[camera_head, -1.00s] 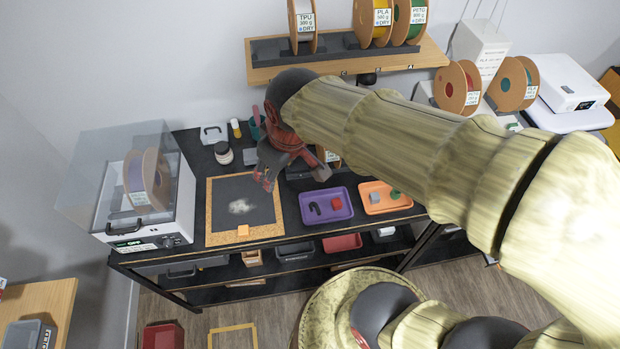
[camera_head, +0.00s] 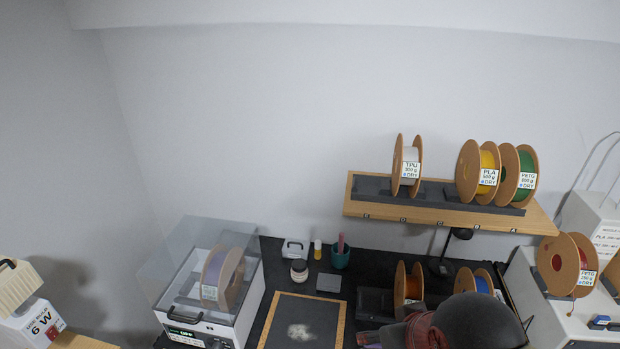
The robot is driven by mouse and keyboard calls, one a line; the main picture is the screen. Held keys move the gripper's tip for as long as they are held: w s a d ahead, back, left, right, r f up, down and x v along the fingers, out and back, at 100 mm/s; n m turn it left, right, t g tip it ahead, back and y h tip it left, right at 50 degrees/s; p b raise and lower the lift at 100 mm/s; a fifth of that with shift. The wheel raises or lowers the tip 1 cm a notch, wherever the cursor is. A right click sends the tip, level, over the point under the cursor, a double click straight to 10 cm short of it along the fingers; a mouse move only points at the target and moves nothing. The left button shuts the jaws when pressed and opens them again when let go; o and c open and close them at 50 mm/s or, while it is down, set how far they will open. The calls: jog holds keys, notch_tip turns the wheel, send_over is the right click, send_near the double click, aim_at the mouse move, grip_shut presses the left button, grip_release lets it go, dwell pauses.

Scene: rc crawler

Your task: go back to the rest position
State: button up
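My gripper (camera_head: 418,332) is at the bottom edge, right of centre, partly cut off by the frame. Its dark red and grey body and a dark rounded arm joint show. Its fingertips are not clear, so I cannot tell whether it is open or shut. It is in front of the black workbench (camera_head: 350,264), right of the cork-edged mat (camera_head: 341,330) with a pale patch on it.
A clear-lidded dryer box (camera_head: 247,312) with a spool stands at left. A wall shelf (camera_head: 356,208) carries several filament spools. A white machine with a spool (camera_head: 567,265) is at right. A teal cup (camera_head: 340,259) and a jar (camera_head: 299,271) stand at the bench's back.

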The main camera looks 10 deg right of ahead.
notch_tip(320, 180, down, 17)
jog(key=b, duration=1.6)
